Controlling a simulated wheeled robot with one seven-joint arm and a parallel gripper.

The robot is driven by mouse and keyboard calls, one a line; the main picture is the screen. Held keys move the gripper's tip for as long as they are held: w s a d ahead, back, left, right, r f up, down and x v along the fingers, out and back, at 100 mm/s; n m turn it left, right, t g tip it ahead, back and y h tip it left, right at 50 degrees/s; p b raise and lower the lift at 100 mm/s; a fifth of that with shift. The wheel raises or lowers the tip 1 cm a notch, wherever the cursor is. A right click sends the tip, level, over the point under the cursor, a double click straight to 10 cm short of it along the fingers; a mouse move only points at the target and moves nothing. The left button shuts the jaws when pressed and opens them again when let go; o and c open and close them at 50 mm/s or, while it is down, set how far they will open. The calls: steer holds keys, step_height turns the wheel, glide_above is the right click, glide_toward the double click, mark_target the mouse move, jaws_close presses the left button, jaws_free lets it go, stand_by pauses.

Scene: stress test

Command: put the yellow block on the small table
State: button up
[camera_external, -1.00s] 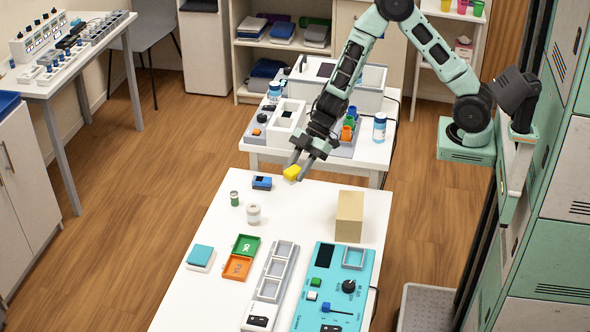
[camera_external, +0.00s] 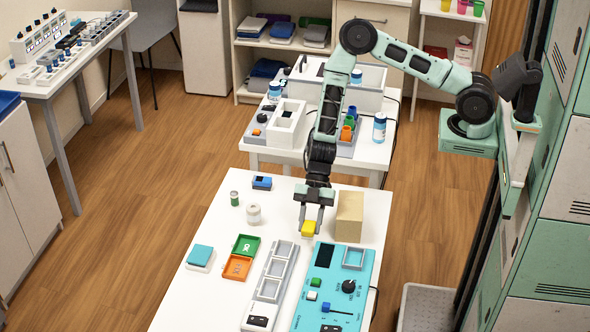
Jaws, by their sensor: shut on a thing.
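The small yellow block (camera_external: 308,229) is between the fingertips of my gripper (camera_external: 309,224), which is shut on it and points down. The block is over the front white table (camera_external: 210,290), left of a tan wooden box (camera_external: 349,217) and just behind the grey trays and the teal panel. It looks low, close to the tabletop; I cannot tell whether it touches. A second, lower white table (camera_external: 376,154) stands behind, with several items on it. The pictures do not make clear which one is called the small table.
The table's left middle is fairly clear.

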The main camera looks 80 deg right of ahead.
steer(key=shift+f, duration=2.1)
steer(key=shift+f, duration=0.2)
steer(key=o, duration=1)
steer(key=shift+r, duration=0.1)
